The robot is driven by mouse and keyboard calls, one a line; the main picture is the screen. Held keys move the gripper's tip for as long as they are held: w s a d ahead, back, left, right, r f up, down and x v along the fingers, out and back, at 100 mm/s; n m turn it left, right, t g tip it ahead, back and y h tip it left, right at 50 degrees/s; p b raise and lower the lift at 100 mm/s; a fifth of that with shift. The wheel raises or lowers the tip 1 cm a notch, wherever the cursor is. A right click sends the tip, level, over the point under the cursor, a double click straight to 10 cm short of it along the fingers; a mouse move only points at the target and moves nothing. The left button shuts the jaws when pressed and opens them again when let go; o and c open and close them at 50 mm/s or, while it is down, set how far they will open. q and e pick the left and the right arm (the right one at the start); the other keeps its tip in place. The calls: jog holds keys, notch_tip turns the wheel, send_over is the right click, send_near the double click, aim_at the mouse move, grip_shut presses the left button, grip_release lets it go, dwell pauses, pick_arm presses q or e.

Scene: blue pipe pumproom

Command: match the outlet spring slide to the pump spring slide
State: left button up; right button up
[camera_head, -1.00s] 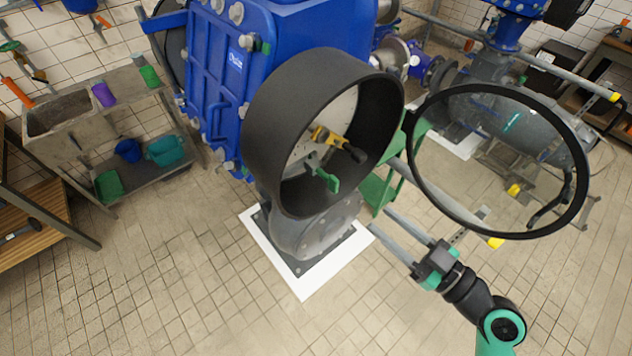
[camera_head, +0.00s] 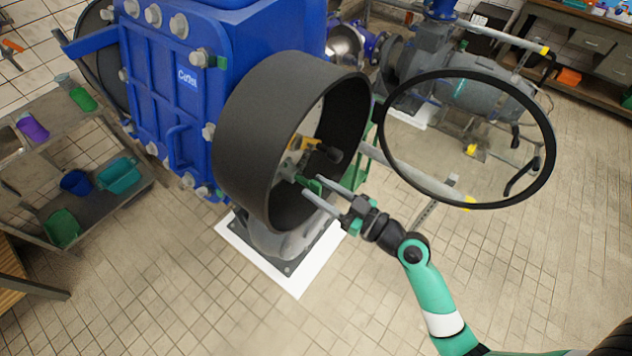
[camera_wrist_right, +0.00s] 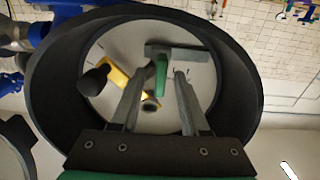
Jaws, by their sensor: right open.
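Inside the black round housing (camera_head: 262,125), a green handle (camera_head: 309,184) and a yellow piece (camera_head: 297,143) with a black knob (camera_head: 331,154) show against a pale face. In the right wrist view, the green handle (camera_wrist_right: 161,75) stands at a grey bar (camera_wrist_right: 178,53); the yellow piece (camera_wrist_right: 118,79) is to its left. I cannot tell which part is the outlet or pump spring slide. My right gripper (camera_head: 312,187) is open at the housing's mouth. Its fingers (camera_wrist_right: 160,76) flank the green handle in the wrist view; contact is unclear. My left gripper is not in view.
A black-rimmed clear round cover (camera_head: 549,130) stands open at the right of the housing. The blue casing (camera_head: 165,100) is behind and left. A bench (camera_head: 105,205) with tubs is at the left. The tiled floor in front is clear.

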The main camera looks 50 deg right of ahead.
jog(key=shift+w, duration=0.6)
grip_shut()
dwell(1.0)
